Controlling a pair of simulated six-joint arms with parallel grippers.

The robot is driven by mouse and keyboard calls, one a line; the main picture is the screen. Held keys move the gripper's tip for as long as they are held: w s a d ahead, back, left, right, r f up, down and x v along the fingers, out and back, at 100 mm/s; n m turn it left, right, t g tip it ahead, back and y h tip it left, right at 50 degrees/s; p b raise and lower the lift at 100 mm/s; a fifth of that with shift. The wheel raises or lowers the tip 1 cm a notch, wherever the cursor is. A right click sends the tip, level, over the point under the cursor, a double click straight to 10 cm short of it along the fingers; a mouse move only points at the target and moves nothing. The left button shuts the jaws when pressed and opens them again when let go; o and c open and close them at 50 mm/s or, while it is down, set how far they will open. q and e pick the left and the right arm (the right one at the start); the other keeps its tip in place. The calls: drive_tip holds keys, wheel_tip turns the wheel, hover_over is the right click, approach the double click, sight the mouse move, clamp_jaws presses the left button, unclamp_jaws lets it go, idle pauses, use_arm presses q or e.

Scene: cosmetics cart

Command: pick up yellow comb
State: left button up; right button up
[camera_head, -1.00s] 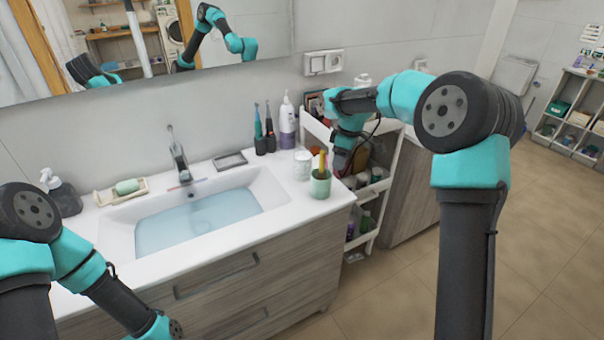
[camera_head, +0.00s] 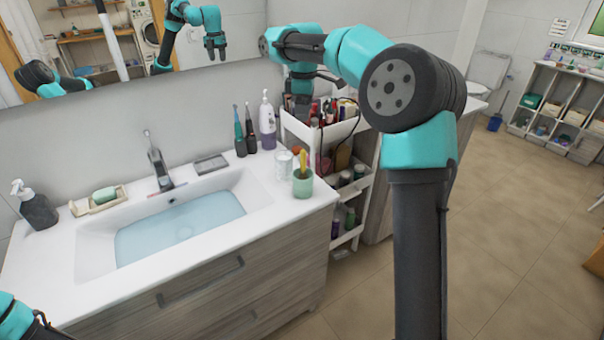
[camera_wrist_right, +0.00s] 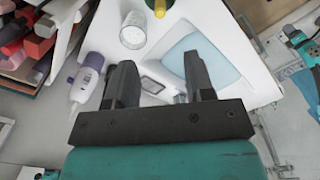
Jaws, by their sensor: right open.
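An upright yellow item (camera_head: 303,163), perhaps the yellow comb, stands in a green cup (camera_head: 303,184) on the right end of the sink counter. Its teeth cannot be made out. In the right wrist view the yellow item (camera_wrist_right: 160,8) is cut off at the top edge. My right gripper (camera_head: 299,104) is over the left part of the cart's top, behind and above the cup. In the wrist view its jaws (camera_wrist_right: 157,62) are apart and empty, away from the yellow item. My left gripper is out of view; part of my left arm shows at the lower left.
A white cart (camera_head: 294,124) with crowded shelves stands right of the counter. Near the cup are a clear glass (camera_head: 284,165), a purple-and-white bottle (camera_head: 267,122) and dark electric toothbrushes (camera_head: 250,132). The water-filled sink (camera_head: 180,222) lies left of the cup.

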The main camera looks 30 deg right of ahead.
sight(302, 150)
wheel_tip(302, 150, down, 10)
drive_tip(key=shift+f, duration=0.1)
idle(0.4)
drive_tip(key=shift+a+f, duration=0.1)
drive_tip(key=shift+f, duration=2.5)
clamp_jaws()
